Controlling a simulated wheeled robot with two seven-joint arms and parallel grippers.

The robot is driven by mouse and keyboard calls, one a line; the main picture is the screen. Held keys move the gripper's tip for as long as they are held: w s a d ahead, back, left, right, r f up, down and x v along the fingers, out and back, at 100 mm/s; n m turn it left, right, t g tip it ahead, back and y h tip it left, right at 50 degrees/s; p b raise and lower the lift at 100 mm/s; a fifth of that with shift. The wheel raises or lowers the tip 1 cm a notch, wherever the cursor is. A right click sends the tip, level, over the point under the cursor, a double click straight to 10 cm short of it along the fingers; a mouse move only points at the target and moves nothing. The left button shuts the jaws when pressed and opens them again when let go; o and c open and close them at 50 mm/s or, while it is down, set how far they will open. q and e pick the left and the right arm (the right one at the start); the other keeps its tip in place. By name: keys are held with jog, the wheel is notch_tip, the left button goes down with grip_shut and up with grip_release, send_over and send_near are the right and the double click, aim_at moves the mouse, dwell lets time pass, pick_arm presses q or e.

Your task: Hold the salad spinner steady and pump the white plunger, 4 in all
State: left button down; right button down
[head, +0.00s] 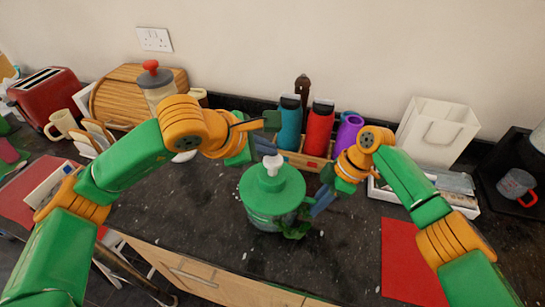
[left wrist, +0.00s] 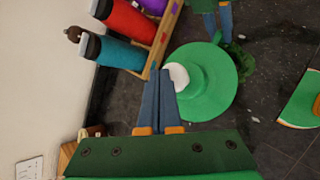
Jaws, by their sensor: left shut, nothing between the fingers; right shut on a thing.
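The green salad spinner (head: 262,192) stands upright on the dark counter, with its white plunger (head: 273,161) on top of the lid. In the left wrist view the lid (left wrist: 215,85) and the plunger (left wrist: 180,73) show from above. My left gripper (head: 267,147) is shut and empty. Its blue fingertips (left wrist: 160,75) are right by the plunger; I cannot tell whether they touch it. My right gripper (head: 318,204) is shut on the right side of the salad spinner; the exact grip is partly hidden. It also shows in the left wrist view (left wrist: 218,30).
Dark green leaves (head: 297,225) lie against the spinner's front right. Behind stand a teal bottle (head: 289,125), a red bottle (head: 319,128) and a purple one (head: 347,133) in a wooden rack. A red mat (head: 405,262) lies at right. The counter in front is mostly clear.

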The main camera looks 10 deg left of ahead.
aim_at(268, 160)
pick_arm(q)
jog(key=shift+r, duration=0.35)
jog(key=shift+r, duration=2.5)
dwell(0.6)
notch_tip(268, 160, up, 4)
jog(key=shift+w+d+f, duration=0.1)
dwell(0.3)
jog(key=shift+f, duration=4.35)
jog(key=shift+f, duration=0.1)
